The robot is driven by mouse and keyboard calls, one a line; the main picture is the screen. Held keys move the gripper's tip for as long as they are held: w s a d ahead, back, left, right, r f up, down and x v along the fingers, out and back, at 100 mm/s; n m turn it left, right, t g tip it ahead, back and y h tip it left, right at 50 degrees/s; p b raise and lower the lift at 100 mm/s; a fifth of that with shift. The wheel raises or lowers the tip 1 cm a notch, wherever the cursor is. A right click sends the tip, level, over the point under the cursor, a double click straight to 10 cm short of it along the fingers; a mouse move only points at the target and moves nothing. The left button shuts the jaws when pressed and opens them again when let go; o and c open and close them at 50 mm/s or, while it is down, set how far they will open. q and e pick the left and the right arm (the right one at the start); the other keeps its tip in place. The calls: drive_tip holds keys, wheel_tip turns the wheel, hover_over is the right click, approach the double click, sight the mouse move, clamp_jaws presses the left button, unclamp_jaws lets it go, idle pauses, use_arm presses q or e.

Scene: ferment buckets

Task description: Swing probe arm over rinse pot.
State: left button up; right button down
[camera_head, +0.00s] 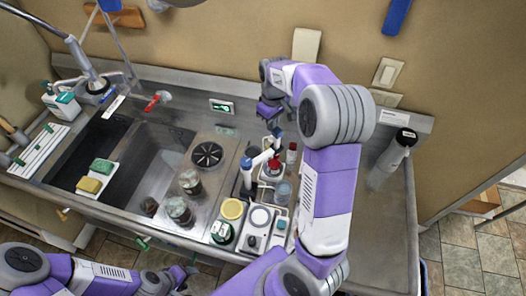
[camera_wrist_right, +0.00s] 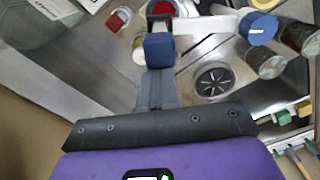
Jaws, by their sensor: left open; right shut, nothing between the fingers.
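The probe arm (camera_head: 262,158) is a pale bar on a dark post, with a blue cap at its left end and a blue block at its right end. In the right wrist view its blue cap (camera_wrist_right: 258,27) is at upper right. The likely rinse pot (camera_head: 272,170), white with red inside, stands just below the bar; its red part (camera_wrist_right: 160,7) shows at the top edge of the wrist view. My right gripper (camera_head: 276,116) is shut and empty beside the blue block (camera_wrist_right: 160,48); contact is unclear. My left gripper (camera_head: 188,275) is open at the lower edge, away from these.
A yellow-topped tub (camera_head: 232,209), a green-lidded jar (camera_head: 222,233) and a glass (camera_head: 283,192) crowd the front. A bottle (camera_head: 398,150) stands at right on clear steel.

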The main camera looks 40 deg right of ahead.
drive_tip(key=shift+s+d, duration=0.25)
drive_tip(key=shift+s, duration=0.65)
drive_tip(key=s, duration=0.3)
drive_tip(key=shift+s+b, duration=0.1)
drive_tip(key=shift+b, duration=0.2)
drive_tip(key=shift+s+a, duration=0.2)
drive_tip(key=shift+s, duration=0.6)
drive_tip(key=shift+s+a, duration=0.2)
drive_tip(key=shift+s, duration=0.6)
